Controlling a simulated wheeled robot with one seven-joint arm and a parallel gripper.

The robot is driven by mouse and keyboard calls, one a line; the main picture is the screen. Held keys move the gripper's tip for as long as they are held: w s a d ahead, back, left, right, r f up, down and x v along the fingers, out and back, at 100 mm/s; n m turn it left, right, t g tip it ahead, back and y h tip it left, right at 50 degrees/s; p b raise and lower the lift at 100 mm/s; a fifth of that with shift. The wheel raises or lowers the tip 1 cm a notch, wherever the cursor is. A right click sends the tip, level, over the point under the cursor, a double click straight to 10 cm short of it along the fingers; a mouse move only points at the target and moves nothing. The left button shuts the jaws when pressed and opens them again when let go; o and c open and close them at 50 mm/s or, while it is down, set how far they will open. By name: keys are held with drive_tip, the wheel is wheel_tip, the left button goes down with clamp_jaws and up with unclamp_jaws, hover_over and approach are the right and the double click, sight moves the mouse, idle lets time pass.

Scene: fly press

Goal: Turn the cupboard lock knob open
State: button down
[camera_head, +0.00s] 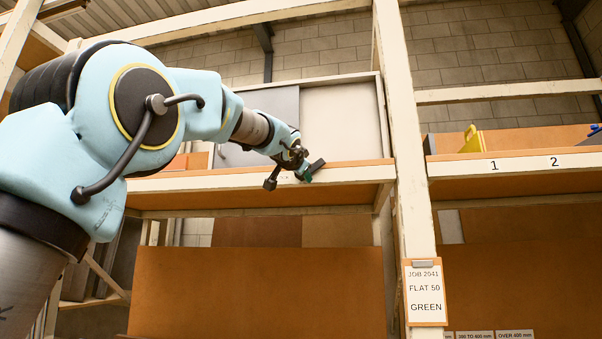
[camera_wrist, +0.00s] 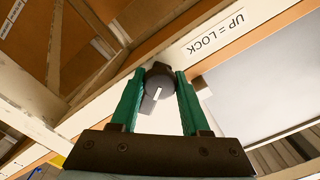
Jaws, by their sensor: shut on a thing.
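The lock knob (camera_wrist: 151,102) is dark and round, with a lobe and a white mark pointing down and slightly left in the wrist view. My gripper (camera_wrist: 160,76) has its two green fingers on either side of the knob, shut on it. In the head view my gripper (camera_head: 304,172) is at the shelf's front edge, and the knob cannot be made out there. The cupboard (camera_head: 341,118) behind has a pale panel and a grey panel. A label (camera_wrist: 215,33) reading "UP = LOCK" shows upside down beside the knob in the wrist view.
The shelf (camera_head: 350,172) runs just below my gripper. A pale upright post (camera_head: 404,130) stands to the right, with a job card (camera_head: 424,292) reading "FLAT 50 GREEN". Another shelf (camera_head: 515,163) farther right holds a yellow item (camera_head: 472,141).

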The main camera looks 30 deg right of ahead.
drive_tip(key=m, duration=0.4)
drive_tip(key=shift+p, duration=0.4)
drive_tip(key=shift+m, duration=1.5)
drive_tip(key=shift+f+p, duration=0.1)
drive_tip(key=shift+p, duration=0.2)
drive_tip(key=shift+c, duration=1.9)
unclamp_jaws()
drive_tip(key=shift+s, duration=0.1)
drive_tip(key=b+v, duration=0.4)
drive_tip(key=v, duration=0.6)
drive_tip(key=shift+s+a, duration=0.25)
